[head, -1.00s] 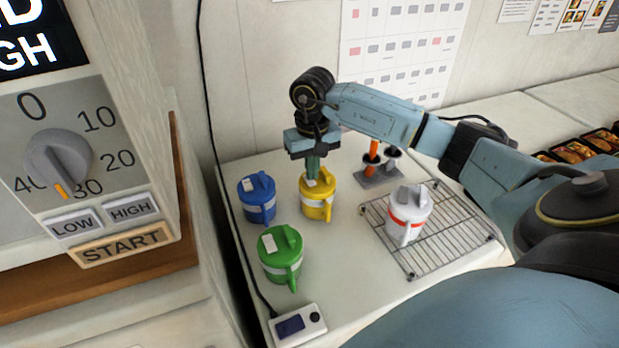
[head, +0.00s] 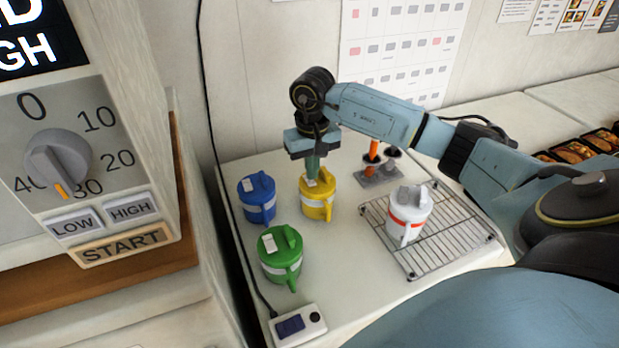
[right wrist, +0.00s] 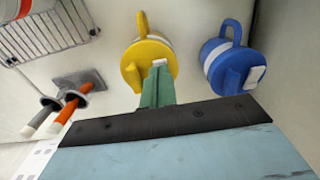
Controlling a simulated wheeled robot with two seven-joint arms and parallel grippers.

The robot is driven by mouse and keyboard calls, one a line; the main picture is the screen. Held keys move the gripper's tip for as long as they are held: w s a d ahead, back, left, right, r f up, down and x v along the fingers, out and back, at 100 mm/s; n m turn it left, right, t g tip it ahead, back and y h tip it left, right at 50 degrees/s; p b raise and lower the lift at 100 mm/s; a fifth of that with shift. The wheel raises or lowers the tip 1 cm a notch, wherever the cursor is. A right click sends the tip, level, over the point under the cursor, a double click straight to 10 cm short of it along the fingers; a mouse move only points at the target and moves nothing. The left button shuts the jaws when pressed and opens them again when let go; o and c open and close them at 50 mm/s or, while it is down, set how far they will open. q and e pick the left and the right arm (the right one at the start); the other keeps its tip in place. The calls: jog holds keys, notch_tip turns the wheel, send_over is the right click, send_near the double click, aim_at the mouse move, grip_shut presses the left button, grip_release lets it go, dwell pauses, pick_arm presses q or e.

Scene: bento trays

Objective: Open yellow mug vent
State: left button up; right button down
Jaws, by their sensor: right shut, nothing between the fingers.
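The yellow mug (head: 317,204) stands upright on the white counter, between the blue mug and the wire rack. It has a yellow lid with a raised ridge and a small white vent tab (right wrist: 159,63). My right gripper (head: 312,176) points down over the mug, shut and empty. In the right wrist view its green fingertips (right wrist: 158,75) are at the white tab, touching or just above it; I cannot tell which. The tab is partly hidden by the fingers in the head view. My left gripper is not in view.
A blue mug (head: 257,205) is close left, a green mug (head: 279,262) in front. A white-and-red mug (head: 406,219) stands on a wire rack (head: 451,243) at right. A switch box (head: 297,325) lies at the front edge.

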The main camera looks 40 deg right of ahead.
aim_at(312, 183)
jog(key=shift+f+b, duration=0.85)
jog(key=shift+f, duration=0.1)
dwell(1.2)
jog(key=shift+r, duration=0.15)
jog(key=shift+r+p, duration=2)
jog(key=shift+r, duration=1.4)
